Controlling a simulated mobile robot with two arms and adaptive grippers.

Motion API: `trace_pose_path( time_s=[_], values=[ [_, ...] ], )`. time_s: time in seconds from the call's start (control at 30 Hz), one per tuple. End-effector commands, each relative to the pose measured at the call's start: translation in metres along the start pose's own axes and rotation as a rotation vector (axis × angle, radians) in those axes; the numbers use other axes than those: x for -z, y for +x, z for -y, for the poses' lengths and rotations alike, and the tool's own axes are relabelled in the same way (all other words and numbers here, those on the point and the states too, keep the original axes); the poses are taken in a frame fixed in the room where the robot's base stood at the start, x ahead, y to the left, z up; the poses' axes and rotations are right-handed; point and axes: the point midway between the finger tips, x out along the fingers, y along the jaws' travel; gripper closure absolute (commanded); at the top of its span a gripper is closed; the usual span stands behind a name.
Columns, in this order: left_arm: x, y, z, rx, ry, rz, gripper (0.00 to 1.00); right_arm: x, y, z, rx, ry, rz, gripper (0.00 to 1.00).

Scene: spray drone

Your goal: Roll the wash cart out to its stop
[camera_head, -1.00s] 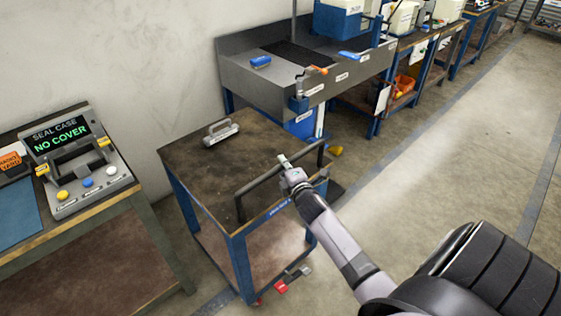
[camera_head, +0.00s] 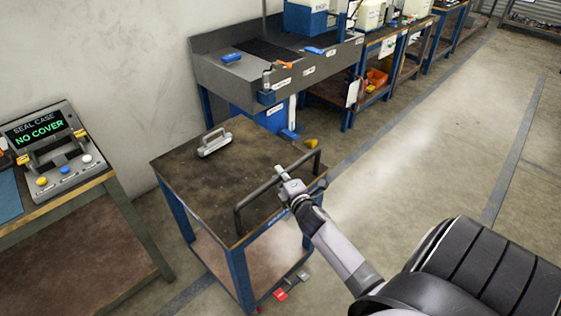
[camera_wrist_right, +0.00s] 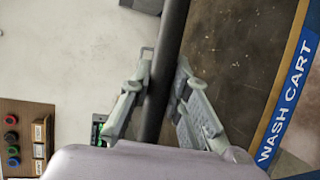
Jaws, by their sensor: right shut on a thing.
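The wash cart (camera_head: 185,171) has a dark worn top, blue legs and a lower shelf, and stands in the middle of the head view. Its black push handle (camera_head: 262,191) runs along the near right side of the top. My right gripper (camera_head: 285,176) is shut on this handle. In the right wrist view the dark handle bar (camera_wrist_right: 165,70) passes between the two fingers (camera_wrist_right: 158,100), and the label "WASH CART" (camera_wrist_right: 287,101) shows on the cart's blue edge. A grey metal piece with a handle (camera_head: 214,142) sits on the cart top. My left gripper is not in view.
A bench with a "NO COVER" seal case (camera_head: 55,150) stands at the left. Open floor (camera_head: 430,140) with painted lines lies to the right.

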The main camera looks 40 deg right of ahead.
Motion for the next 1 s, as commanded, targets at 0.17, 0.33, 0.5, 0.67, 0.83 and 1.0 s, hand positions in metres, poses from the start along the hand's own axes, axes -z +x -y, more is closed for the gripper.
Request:
trace_pose_path(
  time_s=[0.17, 0.33, 0.5, 0.67, 0.83, 1.0],
  values=[
    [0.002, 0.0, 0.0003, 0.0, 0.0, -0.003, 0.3, -0.0009, -0.0019, 0.0046, 0.008, -0.004, 0.001, 1.0],
    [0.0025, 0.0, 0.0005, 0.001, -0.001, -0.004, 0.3, -0.0009, -0.0021, 0.0055, 0.01, -0.004, 0.001, 1.0],
    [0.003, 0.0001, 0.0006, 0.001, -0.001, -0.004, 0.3, -0.0009, -0.002, 0.0056, 0.01, -0.004, 0.002, 0.74],
    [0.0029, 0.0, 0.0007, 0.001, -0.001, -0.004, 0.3, -0.0007, -0.0015, 0.0039, 0.007, -0.003, 0.001, 0.63],
    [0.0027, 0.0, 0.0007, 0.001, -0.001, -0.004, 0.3, -0.0005, -0.0011, 0.0026, 0.004, -0.002, 0.0, 0.62],
    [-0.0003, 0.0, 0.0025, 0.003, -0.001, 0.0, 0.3, -0.0004, -0.0029, 0.0022, 0.004, -0.002, 0.0, 0.62]
  ],
)
